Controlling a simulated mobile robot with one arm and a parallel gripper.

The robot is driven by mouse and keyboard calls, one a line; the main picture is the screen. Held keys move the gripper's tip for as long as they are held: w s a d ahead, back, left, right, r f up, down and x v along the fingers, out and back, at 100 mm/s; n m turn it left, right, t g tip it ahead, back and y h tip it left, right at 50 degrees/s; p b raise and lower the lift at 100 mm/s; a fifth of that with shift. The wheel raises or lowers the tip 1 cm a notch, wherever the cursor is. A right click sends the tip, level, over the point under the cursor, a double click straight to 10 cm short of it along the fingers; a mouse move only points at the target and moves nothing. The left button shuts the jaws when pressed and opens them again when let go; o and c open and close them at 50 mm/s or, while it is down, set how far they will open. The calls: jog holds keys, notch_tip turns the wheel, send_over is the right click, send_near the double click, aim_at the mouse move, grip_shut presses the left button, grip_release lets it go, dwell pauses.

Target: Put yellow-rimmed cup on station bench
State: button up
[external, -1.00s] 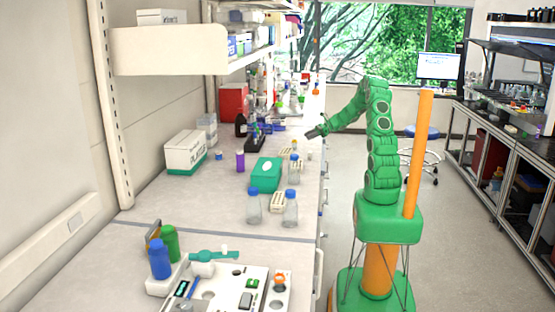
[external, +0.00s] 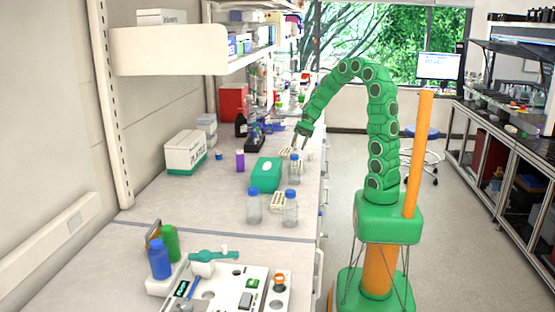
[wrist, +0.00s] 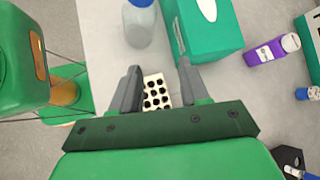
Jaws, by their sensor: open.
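My gripper (external: 300,143) is open and points down above the far part of the long bench (external: 205,205). In the wrist view its two fingers (wrist: 159,70) stand apart with nothing between the tips. A small white rack with dark holes (wrist: 157,92) lies below, seen between the fingers. I cannot make out a yellow-rimmed cup in either view. I cannot tell whether this is the station bench.
A blue-capped bottle (wrist: 139,28) and a green box (wrist: 222,35) stand close beyond the fingers. More clear bottles (external: 290,210) stand nearer the front. The bench's left middle is clear.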

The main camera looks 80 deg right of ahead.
jog(key=s+a+r+n+g+h, duration=0.1)
jog(key=s+a+n+g, duration=0.2)
jog(key=s+a+n, duration=0.35)
jog(key=s+a+r+n+g+h, duration=0.1)
jog(key=s+a+n+h, duration=0.2)
jog(key=s, duration=0.4)
jog(key=s+a+n+g+h, duration=0.1)
jog(key=s+a+n+h, duration=0.2)
jog(key=s+a+n, duration=0.3)
jog(key=shift+s+r+n+g+h, duration=0.3)
jog(key=shift+s+r+n, duration=0.15)
jog(key=shift+s, duration=0.8)
jog(key=shift+o, duration=0.2)
jog(key=shift+s+d+n+h, duration=0.3)
jog(key=shift+s+n+h, duration=0.1)
jog(key=shift+s+n, duration=0.2)
jog(key=shift+o, duration=1.2)
jog(key=shift+s, duration=0.15)
